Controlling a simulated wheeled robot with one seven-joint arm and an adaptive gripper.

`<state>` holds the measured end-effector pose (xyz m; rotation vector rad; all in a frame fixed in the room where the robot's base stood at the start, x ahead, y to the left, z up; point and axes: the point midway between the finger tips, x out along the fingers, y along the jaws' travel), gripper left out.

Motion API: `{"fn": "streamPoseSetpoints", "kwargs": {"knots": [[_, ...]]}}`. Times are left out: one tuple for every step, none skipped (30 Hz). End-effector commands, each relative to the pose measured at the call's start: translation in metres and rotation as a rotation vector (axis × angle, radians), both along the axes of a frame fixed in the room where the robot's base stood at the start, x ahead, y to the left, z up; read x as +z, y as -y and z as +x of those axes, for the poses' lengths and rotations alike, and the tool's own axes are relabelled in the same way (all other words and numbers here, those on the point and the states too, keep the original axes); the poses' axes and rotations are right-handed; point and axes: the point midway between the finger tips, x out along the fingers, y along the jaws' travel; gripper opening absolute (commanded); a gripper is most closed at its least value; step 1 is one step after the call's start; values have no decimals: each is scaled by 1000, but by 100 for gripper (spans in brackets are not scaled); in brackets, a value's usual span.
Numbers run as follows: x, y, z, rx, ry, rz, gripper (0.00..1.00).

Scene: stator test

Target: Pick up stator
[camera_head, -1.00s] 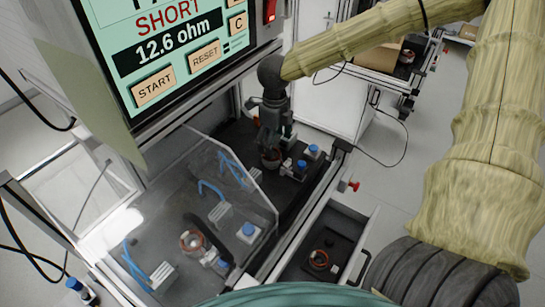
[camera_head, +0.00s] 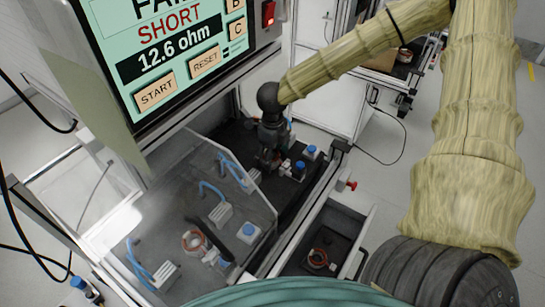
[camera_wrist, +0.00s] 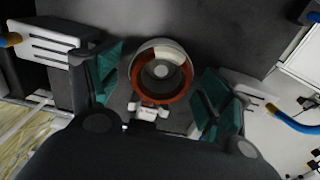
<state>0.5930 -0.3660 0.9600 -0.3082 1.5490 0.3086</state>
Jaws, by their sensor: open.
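In the wrist view a stator (camera_wrist: 160,96), a round ring with a copper-red band and a pale inner rim, stands on the dark surface. My gripper (camera_wrist: 162,86) is open, with one teal finger pad to its left and one to its right, apart from it. In the head view my gripper (camera_head: 268,160) points down at the test bench and mostly hides this stator. A second stator (camera_head: 194,241) sits behind the clear panel. A third stator (camera_head: 318,258) lies in the open drawer.
The tilted clear panel (camera_head: 235,190) stands left of my gripper. Blue-topped blocks (camera_head: 299,168) sit close to its right. The tester screen (camera_head: 165,55) hangs above and reads SHORT, 12.6 ohm. In the wrist view pale clamp blocks (camera_wrist: 50,40) flank the fingers.

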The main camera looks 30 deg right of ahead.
Motion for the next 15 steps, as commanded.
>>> {"fn": "streamPoseSetpoints", "kwargs": {"knots": [[-2,0,0,0,-1,0,79],[-3,0,0,0,-1,0,79],[-4,0,0,-1,0,0,79],[-4,0,0,-1,0,0,79],[-5,0,0,-1,0,0,79],[-5,0,0,-1,0,1,79],[-5,0,0,-1,0,0,79],[-5,0,0,-1,0,0,79],[-5,0,0,-1,0,0,79],[-5,0,0,0,0,0,79],[-5,0,0,0,0,0,79],[-5,0,0,0,0,0,72],[-5,0,0,0,0,0,66],[-5,0,0,0,0,0,61],[-5,0,0,0,0,0,53]]}}
